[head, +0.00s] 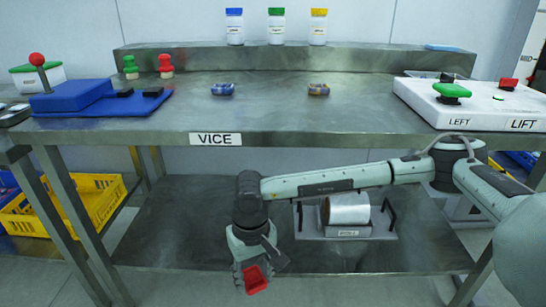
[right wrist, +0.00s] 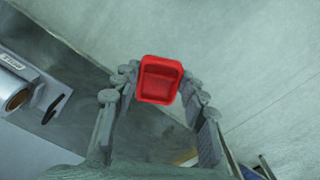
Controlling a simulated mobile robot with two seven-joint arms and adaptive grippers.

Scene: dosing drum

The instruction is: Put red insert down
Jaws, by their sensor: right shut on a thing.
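The red insert (head: 256,280) is a small open tray-like piece, low at the bottom of the head view. My right gripper (head: 252,270) is shut on it and holds it in front of the lower shelf. In the right wrist view the insert (right wrist: 160,79) sits between the fingertips of the right gripper (right wrist: 161,85), its hollow side facing the camera, with pale floor behind and beyond it. My left gripper is in neither view.
The lower shelf (head: 180,240) carries a white drum (head: 348,208) in a cradle. The workbench (head: 270,110) above holds a blue vice-side device (head: 75,96) and a white button panel (head: 490,108). A yellow crate (head: 95,200) stands at left.

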